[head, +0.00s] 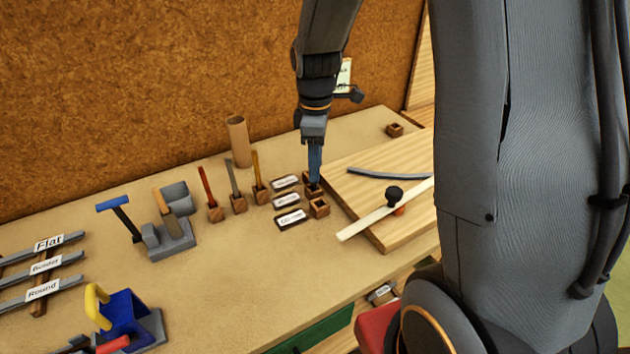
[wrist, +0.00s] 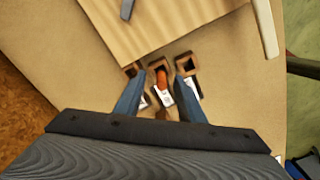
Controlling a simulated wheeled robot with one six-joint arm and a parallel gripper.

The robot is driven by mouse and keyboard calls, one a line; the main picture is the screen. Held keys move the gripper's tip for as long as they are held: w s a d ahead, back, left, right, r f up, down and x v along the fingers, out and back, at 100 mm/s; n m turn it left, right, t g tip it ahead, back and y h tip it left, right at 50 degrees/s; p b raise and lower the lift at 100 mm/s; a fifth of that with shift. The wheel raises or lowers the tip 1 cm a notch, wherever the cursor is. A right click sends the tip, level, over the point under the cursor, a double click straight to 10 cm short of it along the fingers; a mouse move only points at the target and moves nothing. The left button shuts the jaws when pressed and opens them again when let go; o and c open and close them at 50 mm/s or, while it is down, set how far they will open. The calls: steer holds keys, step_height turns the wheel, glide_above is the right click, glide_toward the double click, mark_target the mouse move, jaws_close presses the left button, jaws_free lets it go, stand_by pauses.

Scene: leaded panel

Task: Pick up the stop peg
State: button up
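An orange peg (wrist: 161,80), which looks like the stop peg, stands in the middle of three small wooden holders in the wrist view. My gripper (wrist: 161,76) points down with its two blue fingers apart, one on each side of the peg, and a gap shows between each finger and the peg. In the head view my gripper (head: 314,178) is low over the holders on the bench, and its fingers hide the peg. The near holder (head: 319,208) looks empty there.
White-labelled plates (head: 291,218) lie left of the holders. A wooden board (head: 370,165) on the right carries a grey curved strip (head: 388,174) and a pale bar (head: 370,217) with a black knob (head: 394,194). Several handled tools and a cardboard tube (head: 239,142) stand left.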

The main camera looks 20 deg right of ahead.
steer(key=shift+s+a+f+p, duration=0.1)
steer(key=shift+f+p, duration=0.25)
steer(key=shift+f, duration=0.7)
steer(key=shift+s+a+f+p, duration=0.1)
steer(key=shift+f+p, duration=0.2)
steer(key=shift+f, duration=0.75)
steer(key=shift+w, duration=0.1)
steer(key=shift+c, duration=0.5)
jaws_close()
